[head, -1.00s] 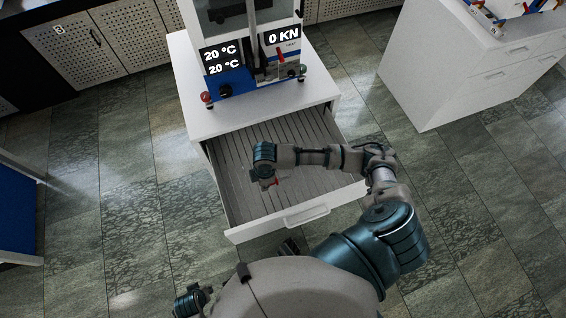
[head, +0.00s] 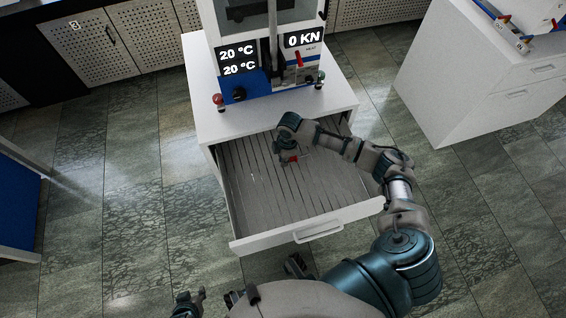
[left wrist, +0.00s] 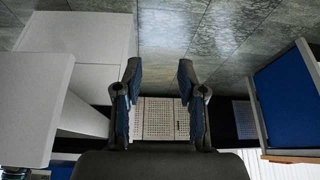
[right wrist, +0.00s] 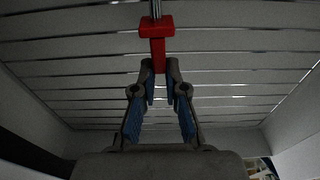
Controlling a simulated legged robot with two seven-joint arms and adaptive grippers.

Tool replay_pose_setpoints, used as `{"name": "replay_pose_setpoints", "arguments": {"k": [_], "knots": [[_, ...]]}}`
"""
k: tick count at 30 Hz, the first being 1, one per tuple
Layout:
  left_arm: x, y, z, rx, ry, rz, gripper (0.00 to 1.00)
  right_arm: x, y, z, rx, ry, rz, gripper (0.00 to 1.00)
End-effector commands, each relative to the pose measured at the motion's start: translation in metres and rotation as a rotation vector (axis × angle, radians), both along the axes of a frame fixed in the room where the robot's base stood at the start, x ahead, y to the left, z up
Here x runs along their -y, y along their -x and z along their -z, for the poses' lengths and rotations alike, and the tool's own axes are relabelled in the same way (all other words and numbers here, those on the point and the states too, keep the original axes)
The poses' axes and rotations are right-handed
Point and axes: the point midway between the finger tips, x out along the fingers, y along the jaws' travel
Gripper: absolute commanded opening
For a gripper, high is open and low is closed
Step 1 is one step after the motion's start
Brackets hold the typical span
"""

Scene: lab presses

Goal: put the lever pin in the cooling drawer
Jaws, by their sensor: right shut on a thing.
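The lever pin (right wrist: 157,40), a red T-shaped piece with a metal rod, sits between the fingertips of my right gripper (right wrist: 160,78) in the right wrist view.
The drawer's front wall with handle (head: 318,231) faces me. Behind it, the press (head: 265,75) stands on the white cabinet (head: 215,125). Another white cabinet (head: 450,95) is at the right, and a blue panel (head: 18,205) at the left. The drawer floor looks clear.

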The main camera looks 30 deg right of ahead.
Motion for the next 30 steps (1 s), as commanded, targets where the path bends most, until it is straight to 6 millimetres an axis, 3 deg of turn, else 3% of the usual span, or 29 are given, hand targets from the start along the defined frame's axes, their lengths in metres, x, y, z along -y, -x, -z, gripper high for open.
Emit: {"name": "replay_pose_setpoints", "arguments": {"k": [1, 6, 16, 18, 20, 30], "knots": [[0.003, -0.007, 0.002, 0.036, 0.009, 0.002, 0.4, 0.0, 0.001, 0.011, -0.004, 0.0, 0.0, 0.0], [0.01, -0.029, -0.003, 0.143, 0.034, 0.009, 0.4, 0.0, 0.001, 0.028, -0.004, 0.001, 0.0, 0.0], [0.011, -0.031, -0.006, 0.157, 0.036, 0.009, 0.4, 0.0, 0.001, 0.029, -0.002, 0.0, 0.0, 0.0], [0.012, -0.031, -0.005, 0.155, 0.037, 0.01, 0.4, 0.0, 0.001, 0.029, -0.002, 0.0, 0.0, 0.24], [0.011, -0.032, -0.005, 0.154, 0.036, 0.01, 0.4, 0.0, 0.001, 0.029, -0.002, 0.001, 0.0, 0.37], [0.012, -0.032, -0.005, 0.154, 0.036, 0.01, 0.4, 0.0, 0.001, 0.025, -0.001, 0.001, 0.0, 0.37]]}}
